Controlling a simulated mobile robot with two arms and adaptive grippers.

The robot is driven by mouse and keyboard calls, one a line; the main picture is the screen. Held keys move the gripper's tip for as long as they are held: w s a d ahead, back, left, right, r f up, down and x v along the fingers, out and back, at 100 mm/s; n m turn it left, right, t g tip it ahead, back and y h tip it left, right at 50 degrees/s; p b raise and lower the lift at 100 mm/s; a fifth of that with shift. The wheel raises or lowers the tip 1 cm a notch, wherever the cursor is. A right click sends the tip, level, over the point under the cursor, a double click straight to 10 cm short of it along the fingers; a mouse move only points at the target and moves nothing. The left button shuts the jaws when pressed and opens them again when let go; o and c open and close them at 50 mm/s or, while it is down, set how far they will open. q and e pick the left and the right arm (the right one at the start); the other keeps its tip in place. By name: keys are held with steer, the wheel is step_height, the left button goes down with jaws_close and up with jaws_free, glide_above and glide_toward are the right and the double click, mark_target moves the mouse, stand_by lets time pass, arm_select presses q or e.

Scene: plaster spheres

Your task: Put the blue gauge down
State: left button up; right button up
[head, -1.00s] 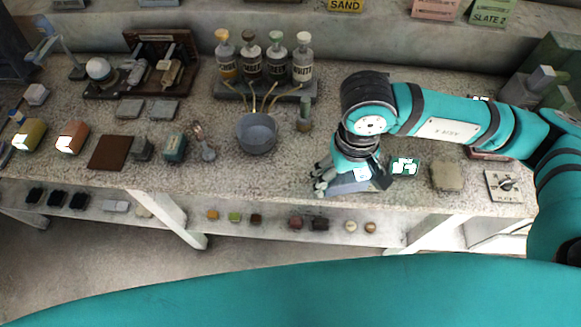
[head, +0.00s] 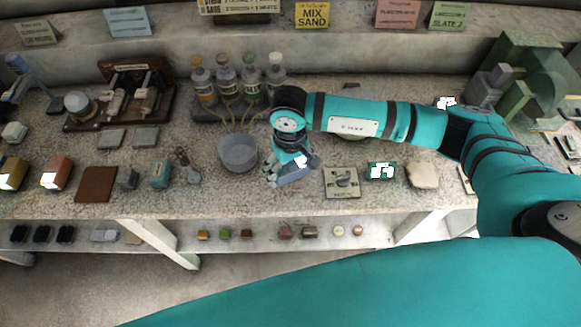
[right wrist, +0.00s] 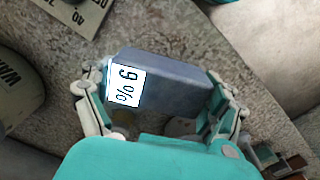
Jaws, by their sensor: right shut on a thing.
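The blue gauge is a blue-grey block (right wrist: 165,85) with a white display reading "9 %" in the right wrist view. It lies between the fingers of my right gripper (right wrist: 160,98), which is shut on it from both sides. In the head view the gauge (head: 295,178) shows under my right gripper (head: 283,166), over the bench's front part, right of the grey bowl (head: 238,152). I cannot tell whether it touches the bench. My left gripper is not in view.
A square dial plate (head: 342,184) lies just right of the gauge, then a small green device (head: 381,171) and a pale stone slab (head: 422,174). Several bottles (head: 228,82) stand behind the bowl. Speckled bench surface (head: 215,195) is free in front of the bowl.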

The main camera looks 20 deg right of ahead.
mark_target(291, 173)
steer(key=shift+w+d, duration=0.1)
steer(key=shift+w, duration=0.25)
steer(key=shift+w+f+p, duration=0.1)
steer(key=shift+f+p, duration=0.2)
steer(key=shift+p, duration=0.2)
step_height(291, 173, down, 3)
steer(key=shift+r+p, duration=0.1)
steer(key=shift+p, duration=0.5)
steer(key=shift+f+b, duration=0.3)
steer(key=o, duration=0.9)
steer(key=shift+r, duration=0.1)
